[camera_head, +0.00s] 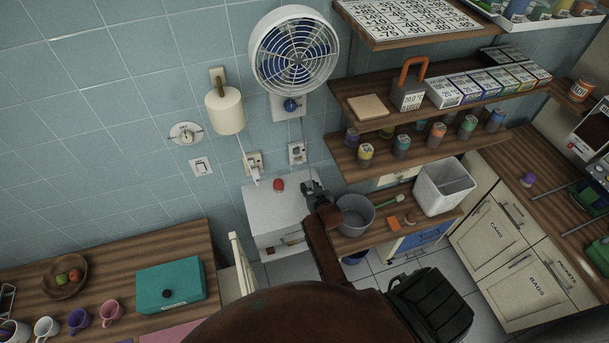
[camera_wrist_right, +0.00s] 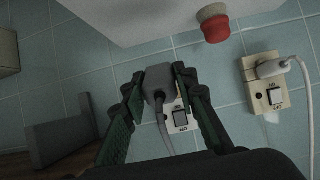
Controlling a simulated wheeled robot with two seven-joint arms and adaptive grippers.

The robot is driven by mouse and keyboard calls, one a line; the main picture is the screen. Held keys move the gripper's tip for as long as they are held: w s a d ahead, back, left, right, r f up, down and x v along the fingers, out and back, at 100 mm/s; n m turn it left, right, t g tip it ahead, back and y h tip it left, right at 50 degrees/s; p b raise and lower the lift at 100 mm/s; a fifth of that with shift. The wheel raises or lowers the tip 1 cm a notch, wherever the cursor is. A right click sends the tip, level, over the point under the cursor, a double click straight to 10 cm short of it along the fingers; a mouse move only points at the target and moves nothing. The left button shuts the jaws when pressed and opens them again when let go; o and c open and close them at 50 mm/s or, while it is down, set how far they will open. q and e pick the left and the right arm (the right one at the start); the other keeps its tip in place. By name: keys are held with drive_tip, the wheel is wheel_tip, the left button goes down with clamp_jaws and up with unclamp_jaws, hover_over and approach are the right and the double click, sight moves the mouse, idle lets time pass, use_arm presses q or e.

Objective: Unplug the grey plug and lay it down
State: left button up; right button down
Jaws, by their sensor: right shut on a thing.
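The grey plug (camera_wrist_right: 157,84) is between the fingers of my right gripper (camera_wrist_right: 158,86), which is shut on it. Its grey cord runs down the wrist picture past the outlet. The outlet (camera_wrist_right: 180,119), with its rocker switch, is partly hidden behind the plug and fingers. In the head view, my right gripper (camera_head: 309,186) is below and right of that wall outlet (camera_head: 297,153), and they look apart. The plug itself is hard to make out there. My left gripper is not in view.
A second outlet (camera_head: 253,160) holds a white plug. A white box (camera_head: 277,215) with a red button (camera_head: 279,185) stands near my right gripper. A grey pot (camera_head: 356,215) is to its right. The fan (camera_head: 294,53) and shelves are above. The teal box (camera_head: 170,285) sits on the left counter.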

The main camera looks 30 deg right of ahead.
drive_tip(key=shift+f+b, duration=1.7)
drive_tip(key=shift+f, duration=1.1)
drive_tip(key=shift+f+b, duration=1.15)
drive_tip(key=shift+f, duration=0.55)
drive_tip(key=c, duration=1.5)
unclamp_jaws()
drive_tip(key=shift+o, duration=0.2)
drive_tip(key=shift+s, duration=0.1)
drive_tip(key=v, duration=1.1)
drive_tip(key=shift+s+r, duration=0.25)
drive_tip(key=shift+s, duration=0.1)
